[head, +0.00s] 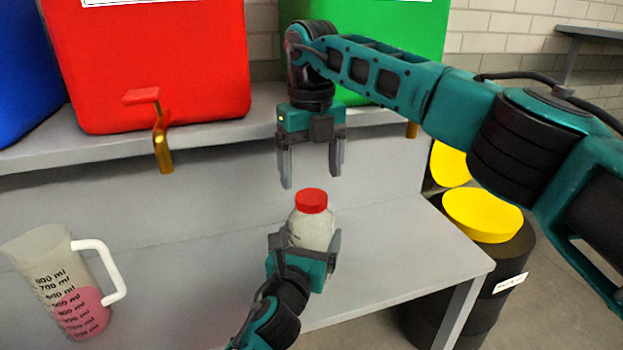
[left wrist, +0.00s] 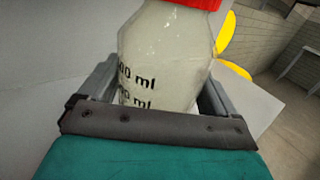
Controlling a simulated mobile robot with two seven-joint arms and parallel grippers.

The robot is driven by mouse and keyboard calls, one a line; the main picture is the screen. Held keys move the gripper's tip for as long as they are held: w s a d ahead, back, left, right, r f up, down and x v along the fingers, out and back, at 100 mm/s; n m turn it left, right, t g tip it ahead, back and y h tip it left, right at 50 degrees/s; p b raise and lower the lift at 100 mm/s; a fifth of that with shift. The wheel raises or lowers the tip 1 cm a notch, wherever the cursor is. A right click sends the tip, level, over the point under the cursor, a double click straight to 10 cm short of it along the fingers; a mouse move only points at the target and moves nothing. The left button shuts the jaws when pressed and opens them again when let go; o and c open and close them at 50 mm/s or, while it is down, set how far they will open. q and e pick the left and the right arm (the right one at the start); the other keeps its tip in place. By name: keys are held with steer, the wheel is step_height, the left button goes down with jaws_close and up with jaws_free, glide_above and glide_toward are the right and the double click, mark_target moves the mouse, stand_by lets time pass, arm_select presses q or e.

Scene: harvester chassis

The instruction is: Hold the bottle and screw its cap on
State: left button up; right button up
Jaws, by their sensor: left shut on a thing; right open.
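The bottle (head: 313,230) is whitish and stands upright in my left gripper (head: 305,250), whose fingers are shut around its sides. In the left wrist view the bottle (left wrist: 165,55) shows black ml marks between the fingers of the left gripper (left wrist: 155,95). The red cap (head: 311,200) sits on the bottle's top; its lower edge also shows in the left wrist view (left wrist: 200,3). I cannot tell how tight it is. My right gripper (head: 312,170) points down above the cap, open and empty, with a small gap between its fingertips and the cap.
A measuring jug (head: 70,285) with pink liquid stands at left on the grey table (head: 400,250). A red container (head: 150,70) with a tap (head: 160,140) and a green container (head: 400,30) stand on the shelf behind. Black drums with yellow lids (head: 482,213) stand at right.

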mark_target(312, 196)
steer(key=shift+c, duration=0.4)
step_height(312, 196, up, 2)
steer(key=n, duration=0.5)
steer(key=r+n, duration=0.1)
steer(key=n, duration=0.1)
steer(key=shift+r+n, duration=0.25)
steer(key=shift+n, duration=0.05)
steer(key=shift+f, duration=4.05)
steer(key=shift+c, duration=0.4)
steer(key=c, duration=1)
steer(key=o, duration=1.2)
steer(key=shift+o, duration=0.2)
